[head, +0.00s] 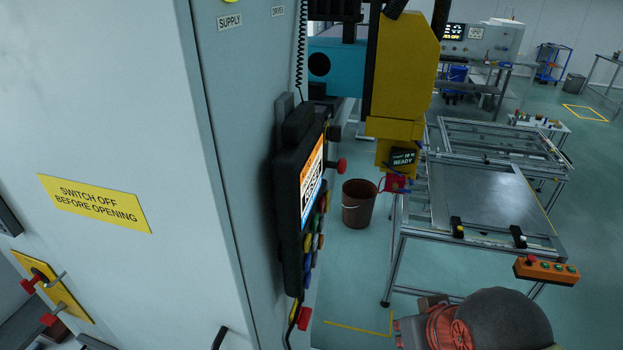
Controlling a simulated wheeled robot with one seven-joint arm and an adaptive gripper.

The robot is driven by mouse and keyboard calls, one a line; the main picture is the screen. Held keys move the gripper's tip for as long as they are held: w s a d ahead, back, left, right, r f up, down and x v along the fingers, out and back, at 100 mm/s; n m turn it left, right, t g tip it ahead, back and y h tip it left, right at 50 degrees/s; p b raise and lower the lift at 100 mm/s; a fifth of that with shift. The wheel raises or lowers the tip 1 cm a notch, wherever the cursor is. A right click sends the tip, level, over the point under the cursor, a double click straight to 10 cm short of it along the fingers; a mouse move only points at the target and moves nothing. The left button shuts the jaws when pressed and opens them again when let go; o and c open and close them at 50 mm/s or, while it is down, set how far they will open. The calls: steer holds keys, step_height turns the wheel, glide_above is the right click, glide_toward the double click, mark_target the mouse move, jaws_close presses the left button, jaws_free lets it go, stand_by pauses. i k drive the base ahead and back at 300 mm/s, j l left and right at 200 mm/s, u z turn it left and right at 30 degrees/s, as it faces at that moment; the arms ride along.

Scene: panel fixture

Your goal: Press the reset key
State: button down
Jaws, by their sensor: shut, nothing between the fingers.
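A black control pendant (291,214) hangs on the side of the grey cabinet, seen steeply from the side. It has a lit orange, white and blue screen (311,182) and several small coloured keys (314,237) below and beside it, among them blue, green and yellow ones. A red mushroom knob (341,165) sticks out beside it. The key labels are too small and slanted to read, so I cannot tell which one is the reset key. My gripper does not show in this view.
The grey cabinet (120,120) fills the left. Behind the pendant is a yellow machine head (405,65). A brown bucket (358,212) stands on the floor. A metal frame table (480,195) is at right, with an orange button box (545,271) at its near edge.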

mark_target(308, 243)
steer(key=k+l+z, duration=0.5)
steer(key=k+l, duration=0.3)
